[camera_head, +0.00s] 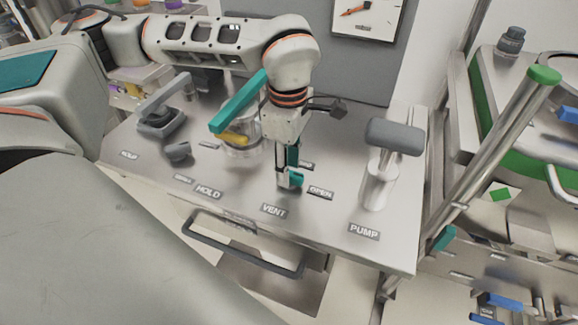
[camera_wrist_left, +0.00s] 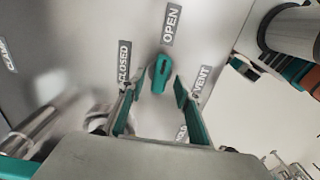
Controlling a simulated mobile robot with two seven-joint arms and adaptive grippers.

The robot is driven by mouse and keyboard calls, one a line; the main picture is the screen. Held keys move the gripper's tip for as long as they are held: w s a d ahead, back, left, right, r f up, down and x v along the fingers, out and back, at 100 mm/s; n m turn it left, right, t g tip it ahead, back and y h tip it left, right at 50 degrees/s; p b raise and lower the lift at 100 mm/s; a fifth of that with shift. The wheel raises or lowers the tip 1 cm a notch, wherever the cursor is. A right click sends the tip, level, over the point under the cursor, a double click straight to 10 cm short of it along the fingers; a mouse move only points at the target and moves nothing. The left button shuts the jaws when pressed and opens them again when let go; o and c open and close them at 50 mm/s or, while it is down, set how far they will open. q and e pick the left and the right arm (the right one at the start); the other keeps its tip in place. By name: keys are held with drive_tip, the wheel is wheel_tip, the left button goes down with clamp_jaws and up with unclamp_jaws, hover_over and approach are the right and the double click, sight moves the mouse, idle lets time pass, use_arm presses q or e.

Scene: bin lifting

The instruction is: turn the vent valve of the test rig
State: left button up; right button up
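The vent valve is a small teal knob (camera_wrist_left: 160,75) on the grey panel, seen in the wrist view between the OPEN label (camera_wrist_left: 171,25), the CLOSED label (camera_wrist_left: 124,61) and the VENT label (camera_wrist_left: 202,79). Its long side points roughly toward OPEN. My left gripper (camera_head: 289,181) reaches down to the panel behind the VENT label in the head view. In the wrist view its teal-lined fingers stand apart, one on each side of the knob's near end, with gaps visible. Contact is not visible. In the head view the gripper largely hides the knob. My right gripper is not in view.
A grey-handled pump (camera_head: 379,185) stands right of my gripper. A clear jar (camera_head: 242,150) and a long teal bar (camera_head: 238,103) are close on the left. A grey lever clamp (camera_head: 160,118) stands farther left. A dark front handle (camera_head: 245,248) runs below the panel edge.

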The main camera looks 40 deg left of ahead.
use_arm(q)
drive_tip(key=shift+f, duration=0.2)
drive_tip(key=shift+c, duration=0.3)
clamp_jaws()
